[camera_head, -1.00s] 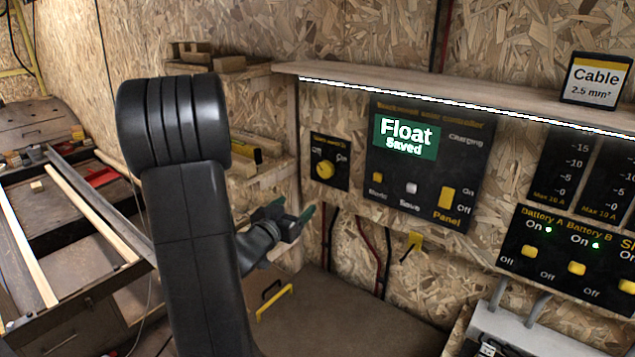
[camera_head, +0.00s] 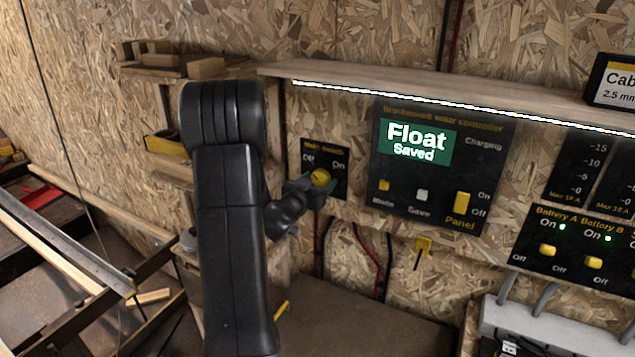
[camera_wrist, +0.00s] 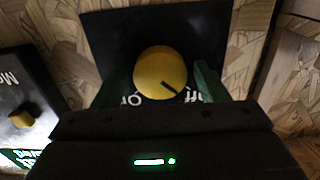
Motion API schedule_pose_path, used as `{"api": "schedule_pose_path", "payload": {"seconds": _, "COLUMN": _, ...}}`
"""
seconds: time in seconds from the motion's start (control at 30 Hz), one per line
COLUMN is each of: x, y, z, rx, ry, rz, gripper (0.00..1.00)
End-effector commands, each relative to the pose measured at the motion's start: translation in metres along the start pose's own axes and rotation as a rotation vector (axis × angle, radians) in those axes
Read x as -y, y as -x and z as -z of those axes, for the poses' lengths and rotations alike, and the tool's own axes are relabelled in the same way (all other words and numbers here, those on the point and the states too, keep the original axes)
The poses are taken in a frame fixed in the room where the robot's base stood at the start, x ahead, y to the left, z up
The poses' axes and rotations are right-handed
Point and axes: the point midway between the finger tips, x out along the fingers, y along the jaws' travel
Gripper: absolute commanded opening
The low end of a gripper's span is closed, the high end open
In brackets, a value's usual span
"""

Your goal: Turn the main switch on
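The main switch is a round yellow knob (camera_head: 320,178) on a small black panel (camera_head: 338,163) marked Off at left and On at right. In the wrist view, the panel appears upside down. There the knob (camera_wrist: 160,68) has a dark pointer line aimed at the Off label. My gripper (camera_head: 317,190) is at the knob, with its green-tipped fingers on either side of it. In the wrist view my gripper (camera_wrist: 160,82) looks open, with the knob between the fingers. A gap shows on the right side; contact on the left side is hard to tell.
The solar controller (camera_head: 432,160) with its "Float Saved" screen is right of the switch. A wooden shelf (camera_head: 400,88) with a light strip runs above. Battery switches (camera_head: 570,248) are at far right. Small wooden shelves (camera_head: 175,68) are at left.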

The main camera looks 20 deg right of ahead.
Motion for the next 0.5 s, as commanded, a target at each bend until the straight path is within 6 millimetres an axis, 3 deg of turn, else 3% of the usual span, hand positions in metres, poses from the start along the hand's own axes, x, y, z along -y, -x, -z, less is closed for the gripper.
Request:
{"api": "schedule_pose_path", "payload": {"seconds": 0.03, "x": 0.0, "y": 0.0001, "z": 0.0, "rx": 0.0, "ry": 0.0, "rz": 0.0, "gripper": 0.56}}
{"api": "schedule_pose_path", "payload": {"seconds": 0.2, "x": 0.0, "y": 0.0002, "z": 0.0001, "rx": 0.0, "ry": 0.0, "rz": 0.0, "gripper": 0.27}}
{"api": "schedule_pose_path", "payload": {"seconds": 0.5, "x": -0.0001, "y": 0.0003, "z": -0.0021, "rx": -0.001, "ry": -0.037, "rz": -0.001, "gripper": 0.27}}
